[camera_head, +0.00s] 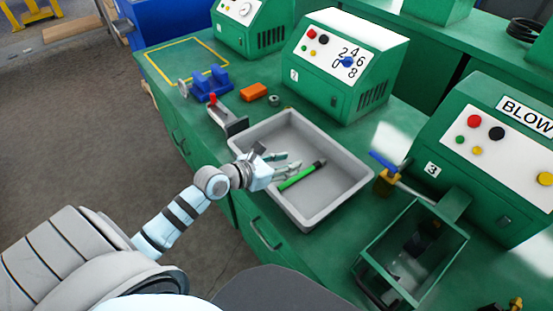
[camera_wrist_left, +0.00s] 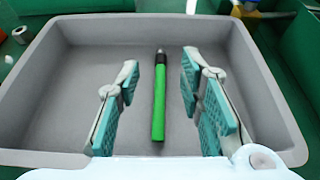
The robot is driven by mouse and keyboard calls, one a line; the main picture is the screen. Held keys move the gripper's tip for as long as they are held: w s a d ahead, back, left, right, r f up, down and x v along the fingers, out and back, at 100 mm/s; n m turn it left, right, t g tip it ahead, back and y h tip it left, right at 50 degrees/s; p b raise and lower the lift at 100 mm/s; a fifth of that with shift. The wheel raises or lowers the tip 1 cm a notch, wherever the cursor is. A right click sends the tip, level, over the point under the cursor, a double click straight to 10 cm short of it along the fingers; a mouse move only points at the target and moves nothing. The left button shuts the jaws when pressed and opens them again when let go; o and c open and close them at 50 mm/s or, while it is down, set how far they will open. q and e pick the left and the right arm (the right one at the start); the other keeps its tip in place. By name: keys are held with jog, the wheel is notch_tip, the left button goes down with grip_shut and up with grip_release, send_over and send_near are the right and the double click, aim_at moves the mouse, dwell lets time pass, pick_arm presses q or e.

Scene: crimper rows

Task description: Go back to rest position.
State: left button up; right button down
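My left gripper (camera_head: 284,163) is over the grey tray on the green workbench. In the left wrist view its two teal-padded fingers (camera_wrist_left: 157,105) are spread apart with nothing gripped between them. A green stick with a black end (camera_head: 299,177) lies in the tray, just past the fingers. It also shows in the left wrist view as a green stick (camera_wrist_left: 159,105), seen between the open fingers. My right gripper is in neither view.
The grey tray (camera_head: 345,192) has raised walls around the gripper. Behind it stand a green numbered machine (camera_head: 318,85), an orange block (camera_head: 253,92) and a blue fixture (camera_head: 211,84). A green BLOW machine (camera_head: 480,200) and an open green box (camera_head: 375,262) stand at right.

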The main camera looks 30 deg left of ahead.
pick_arm(q)
jog(key=v, duration=0.4)
jog(key=shift+p, duration=0.4)
